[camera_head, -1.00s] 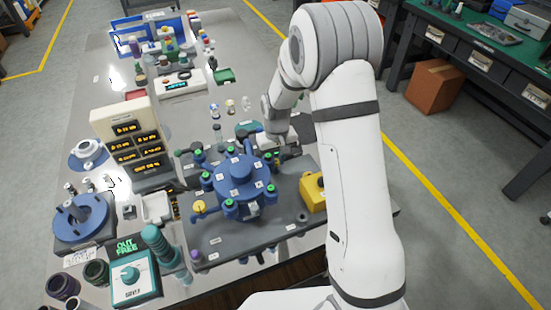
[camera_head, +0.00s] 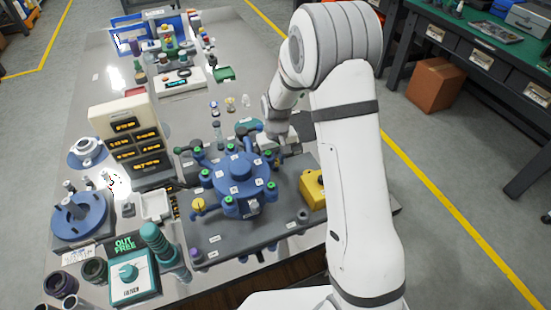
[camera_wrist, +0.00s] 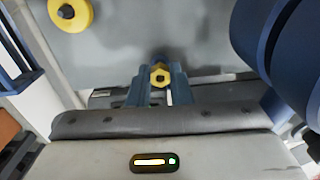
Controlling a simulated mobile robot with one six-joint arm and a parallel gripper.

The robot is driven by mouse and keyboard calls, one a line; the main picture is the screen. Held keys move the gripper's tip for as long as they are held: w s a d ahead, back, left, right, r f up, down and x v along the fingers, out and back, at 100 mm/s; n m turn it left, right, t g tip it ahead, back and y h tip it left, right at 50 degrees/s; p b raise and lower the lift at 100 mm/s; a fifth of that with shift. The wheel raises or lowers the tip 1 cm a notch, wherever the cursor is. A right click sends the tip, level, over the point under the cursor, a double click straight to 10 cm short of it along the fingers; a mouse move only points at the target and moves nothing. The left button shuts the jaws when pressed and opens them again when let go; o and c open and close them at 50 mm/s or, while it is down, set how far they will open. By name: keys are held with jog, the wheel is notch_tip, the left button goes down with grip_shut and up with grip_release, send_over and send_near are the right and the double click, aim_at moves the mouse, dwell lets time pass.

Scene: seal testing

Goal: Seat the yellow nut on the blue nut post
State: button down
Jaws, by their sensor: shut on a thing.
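The yellow nut (camera_wrist: 160,69) sits between the blue fingertips of my gripper (camera_wrist: 160,80) in the wrist view, with a dark centre. My gripper is shut on it. In the head view my gripper (camera_head: 277,148) is beside the back right of the blue hub fixture (camera_head: 238,170), and the nut cannot be made out there. The fixture has several arms with green-topped ends. A large dark blue rounded body (camera_wrist: 285,45) fills the right of the wrist view. I cannot tell which part is the blue nut post, or whether the nut touches anything.
A yellow block (camera_head: 313,188) stands right of the fixture on the dark mat (camera_head: 245,236). A yellow round knob (camera_head: 198,204) is at its front left. A display stand (camera_head: 115,115) and a blue flange (camera_head: 80,215) are at left.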

jog(key=shift+f, duration=0.35)
jog(key=c, duration=1.2)
grip_release()
jog(key=shift+c, duration=0.2)
jog(key=shift+r, duration=0.15)
notch_tip(320, 180, up, 9)
jog(key=p, duration=0.5)
jog(key=s+d+r+m+t, duration=0.1)
jog(key=s+d+r, duration=0.2)
jog(key=s+r, duration=0.3)
jog(key=s+d+r+m+t, duration=0.1)
jog(key=s+d+r, duration=0.2)
jog(key=s+r, duration=0.35)
jog(key=s+d+r, duration=0.1)
jog(key=s+r, duration=0.2)
jog(key=s, duration=0.3)
jog(key=s+d+r+m+t, duration=0.1)
jog(key=s+d+r, duration=0.1)
jog(key=s, duration=0.5)
jog(key=shift+d+r, duration=0.25)
jog(key=shift+r, duration=0.5)
